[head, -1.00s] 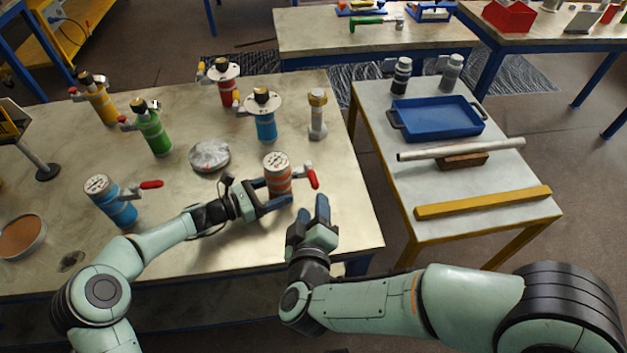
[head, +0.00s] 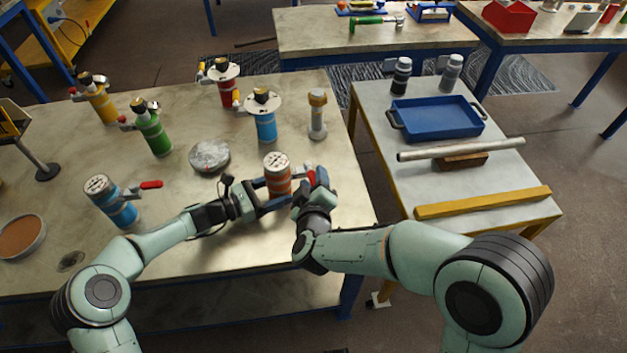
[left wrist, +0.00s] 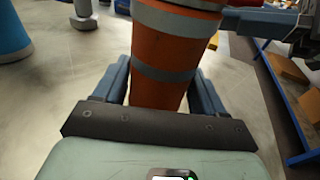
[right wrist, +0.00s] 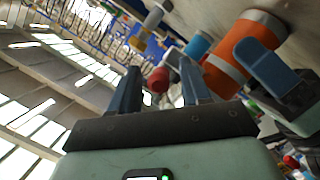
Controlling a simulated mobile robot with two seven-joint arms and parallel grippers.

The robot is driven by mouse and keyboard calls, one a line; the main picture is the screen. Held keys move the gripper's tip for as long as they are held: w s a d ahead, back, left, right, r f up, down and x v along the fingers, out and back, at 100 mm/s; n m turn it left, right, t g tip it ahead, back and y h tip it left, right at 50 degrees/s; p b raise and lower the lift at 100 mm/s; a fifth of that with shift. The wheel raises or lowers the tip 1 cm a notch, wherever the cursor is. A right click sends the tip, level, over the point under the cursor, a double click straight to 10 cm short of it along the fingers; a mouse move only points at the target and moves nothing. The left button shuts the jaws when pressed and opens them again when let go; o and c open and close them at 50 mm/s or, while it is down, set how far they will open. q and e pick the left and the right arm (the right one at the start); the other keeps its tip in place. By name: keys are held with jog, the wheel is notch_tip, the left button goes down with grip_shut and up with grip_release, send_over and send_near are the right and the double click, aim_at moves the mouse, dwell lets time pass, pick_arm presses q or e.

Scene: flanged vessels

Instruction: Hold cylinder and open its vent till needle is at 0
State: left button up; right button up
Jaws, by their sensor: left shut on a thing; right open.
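An orange cylinder with grey bands (head: 277,182) stands upright on the left bench, with a round gauge (head: 277,160) on top. The needle is too small to read. My left gripper (head: 278,201) is shut around its body; the left wrist view shows the orange body (left wrist: 160,75) between the fingers. A red vent handle (head: 311,178) sticks out to the cylinder's right. My right gripper (head: 311,181) is open at this handle and partly hides it. In the right wrist view the red handle end (right wrist: 158,80) shows between the open fingers, and the orange cylinder (right wrist: 240,55) is at right.
A blue cylinder with a red handle (head: 112,200) stands at left. Green (head: 152,131), yellow (head: 97,98), red (head: 227,88) and blue flanged (head: 264,118) vessels stand behind. A round metal lid (head: 209,156) lies nearby. The side table holds a blue tray (head: 437,118).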

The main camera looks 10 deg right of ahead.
jog(key=shift+c, duration=0.3)
grip_shut()
jog(key=shift+a+m+h, duration=0.4)
jog(key=shift+m+h, duration=0.3)
jog(key=shift+h, duration=0.3)
jog(key=shift+o, duration=0.3)
grip_release()
jog(key=v, duration=1.2)
jog(key=shift+r, duration=0.2)
jog(key=shift+w, duration=0.1)
